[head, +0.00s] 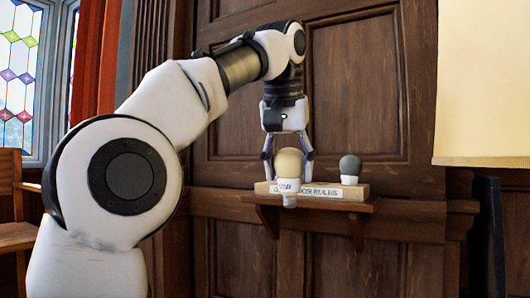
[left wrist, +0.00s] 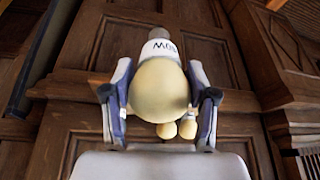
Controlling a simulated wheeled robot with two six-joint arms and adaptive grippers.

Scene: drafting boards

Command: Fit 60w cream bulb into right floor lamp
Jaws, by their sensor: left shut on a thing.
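The cream bulb (head: 289,163) hangs between the fingers of my left gripper (head: 288,154), with its round end up and its pale base down. It also shows large in the left wrist view (left wrist: 158,88), with a finger against each side. Its white band carries dark lettering, upside down in the left wrist view, that appears to include a W. My left gripper (left wrist: 160,103) is shut on it. In the head view, the bulb covers part of a block's lettered front. A large cream lampshade (head: 490,80) is cut off at the right edge; its socket is hidden. My right gripper is not in view.
A wooden block (head: 360,190) with a label ending in "BULBS" sits on a wall shelf (head: 350,204). A grey bulb (head: 350,168) stands on its right end. Two small cream round shapes (left wrist: 177,130) show beyond the held bulb. A wooden chair (head: 14,210) stands left.

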